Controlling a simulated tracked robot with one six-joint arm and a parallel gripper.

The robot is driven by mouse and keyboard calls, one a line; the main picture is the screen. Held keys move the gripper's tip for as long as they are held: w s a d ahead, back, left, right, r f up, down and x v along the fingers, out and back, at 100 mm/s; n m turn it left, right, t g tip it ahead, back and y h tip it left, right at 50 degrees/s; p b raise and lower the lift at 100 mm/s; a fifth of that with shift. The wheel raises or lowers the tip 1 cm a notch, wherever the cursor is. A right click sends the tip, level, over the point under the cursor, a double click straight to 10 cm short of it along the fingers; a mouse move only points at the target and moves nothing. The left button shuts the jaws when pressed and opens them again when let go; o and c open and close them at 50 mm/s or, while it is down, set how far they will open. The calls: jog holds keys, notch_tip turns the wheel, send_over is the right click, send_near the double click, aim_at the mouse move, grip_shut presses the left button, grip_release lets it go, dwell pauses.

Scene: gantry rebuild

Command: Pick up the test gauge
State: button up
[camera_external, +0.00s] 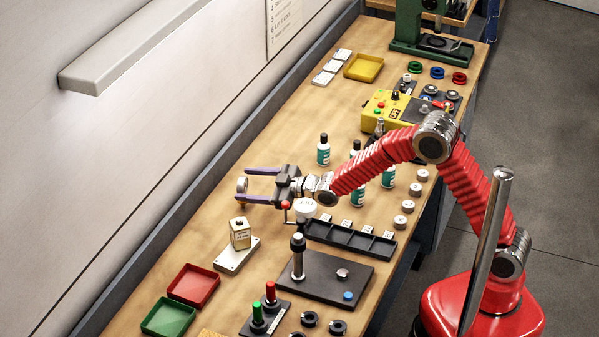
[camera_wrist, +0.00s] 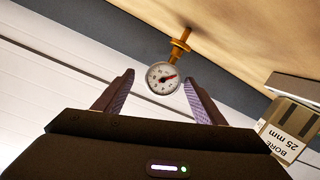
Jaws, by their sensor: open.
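The test gauge (camera_wrist: 162,77) has a round white dial with a red needle and a brass fitting. In the wrist view it shows ahead, between my two fingertips, with a visible gap to each finger. In the external view the gauge (camera_external: 242,185) is a small round thing at the fingertips, seen edge-on. My gripper (camera_external: 244,184) is open and reaches left over the bench toward the wall. Its fingers stand on either side of the gauge. I cannot tell whether the gauge touches the bench.
A block labelled "BORE 25 mm" (camera_wrist: 292,120) stands close by; it also shows in the external view (camera_external: 240,234) on a pale plate. Bottles (camera_external: 323,150), a black slotted tray (camera_external: 345,238) and red (camera_external: 194,285) and green trays (camera_external: 168,317) are around.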

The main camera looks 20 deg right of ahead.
jog(key=shift+w+a+f, duration=0.15)
jog(key=shift+w+a, duration=0.3)
jog(key=shift+a, duration=0.05)
jog(key=shift+w+a, duration=0.1)
jog(key=shift+f+x, duration=0.1)
jog(key=shift+x, duration=1.15)
jog(key=shift+f+x, duration=0.15)
jog(key=shift+x, duration=1.05)
jog(key=shift+c, duration=0.6)
jog(key=c, duration=1.1)
